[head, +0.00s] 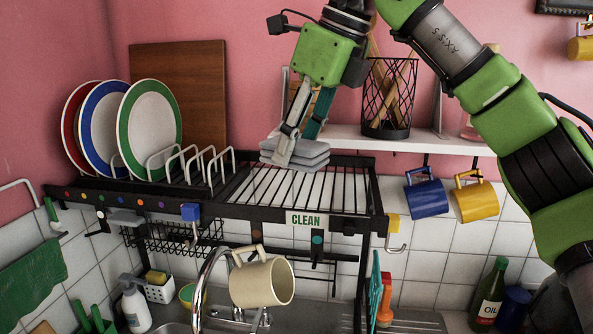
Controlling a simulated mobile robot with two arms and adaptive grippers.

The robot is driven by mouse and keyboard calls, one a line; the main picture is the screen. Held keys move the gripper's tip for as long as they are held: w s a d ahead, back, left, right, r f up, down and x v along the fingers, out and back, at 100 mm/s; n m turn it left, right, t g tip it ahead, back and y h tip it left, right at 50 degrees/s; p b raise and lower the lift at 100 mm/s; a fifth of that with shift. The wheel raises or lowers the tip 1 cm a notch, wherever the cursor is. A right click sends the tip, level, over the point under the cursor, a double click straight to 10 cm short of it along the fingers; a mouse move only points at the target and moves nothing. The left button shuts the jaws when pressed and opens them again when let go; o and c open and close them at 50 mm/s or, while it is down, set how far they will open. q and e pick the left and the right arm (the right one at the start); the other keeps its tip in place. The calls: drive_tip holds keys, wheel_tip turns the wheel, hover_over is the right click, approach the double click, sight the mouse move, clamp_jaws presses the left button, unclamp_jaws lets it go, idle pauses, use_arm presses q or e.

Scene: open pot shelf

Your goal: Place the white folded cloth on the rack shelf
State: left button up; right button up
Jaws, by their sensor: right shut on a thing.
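The folded cloth (312,151), pale grey-white and in stacked layers, shows in the head view at the back of the rack's bare wire part. My right gripper (293,150) reaches down from above and is shut on the cloth; its fingers hide part of it. The black rack shelf (305,188) has open bars and a "CLEAN" label on its front edge. The cloth looks at or just above the back bars; I cannot tell whether it touches them. My left gripper is not in view.
Plates (152,115) stand in a wire holder (190,165) on the rack's left. A wooden board (190,75) leans behind. A white wall shelf (440,139) holds a black wire basket (388,98). A cream mug (262,283) hangs below. The rack's middle and front right bars are clear.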

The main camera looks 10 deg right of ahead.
sight(290, 198)
drive_tip(key=w+f, duration=0.2)
drive_tip(key=w+f+p, duration=0.1)
drive_tip(key=w, duration=0.1)
drive_tip(key=shift+d+f, duration=0.2)
drive_tip(key=shift+d, duration=0.15)
drive_tip(key=shift+w+d+f+p, duration=0.15)
drive_tip(key=shift+w+f, duration=0.2)
drive_tip(key=shift+f, duration=0.15)
drive_tip(key=shift+w+d+f+p, duration=0.15)
drive_tip(key=shift+w+f, duration=0.15)
drive_tip(key=shift+f, duration=0.2)
drive_tip(key=f, duration=0.2)
drive_tip(key=f+p, duration=0.1)
drive_tip(key=shift+w+a+f, duration=0.1)
drive_tip(key=shift+w+f, duration=0.05)
drive_tip(key=shift+w, duration=0.1)
drive_tip(key=shift+w+f, duration=0.1)
drive_tip(key=shift+f, duration=0.3)
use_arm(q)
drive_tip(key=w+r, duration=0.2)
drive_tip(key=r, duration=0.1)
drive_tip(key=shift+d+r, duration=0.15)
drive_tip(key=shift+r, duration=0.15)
use_arm(e)
drive_tip(key=o, duration=1)
drive_tip(key=shift+f, duration=0.1)
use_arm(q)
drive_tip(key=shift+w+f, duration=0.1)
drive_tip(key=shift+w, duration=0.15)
